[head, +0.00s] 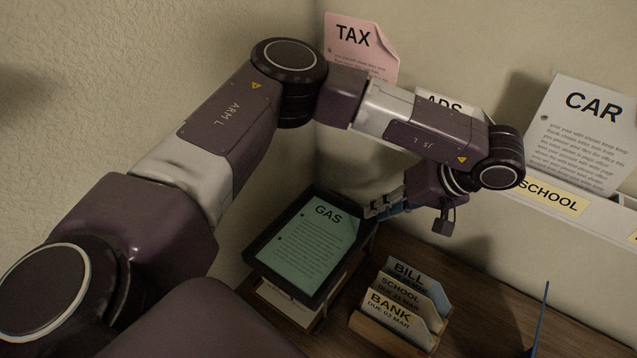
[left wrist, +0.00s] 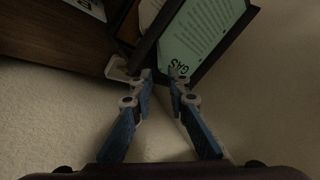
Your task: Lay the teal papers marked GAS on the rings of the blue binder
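The teal papers marked GAS (head: 312,240) lie in a black tray (head: 258,262) on top of a stack in the corner; they also show in the left wrist view (left wrist: 196,38). My left gripper (head: 378,208) is at the tray's far right corner in the head view. In the left wrist view its two blue fingers (left wrist: 160,74) stand apart near the tray's edge, with no paper seen held between them. A thin blue edge (head: 541,318) shows at lower right in the head view; I cannot tell whether it is the blue binder. My right gripper is out of view.
A wooden sorter (head: 392,333) with BILL, SCHOOL and BANK cards stands right of the tray on the desk (head: 490,310). A pink TAX paper (head: 360,48) and a white CAR paper (head: 575,135) stand in holders along the walls. Walls close off the tray's back and left.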

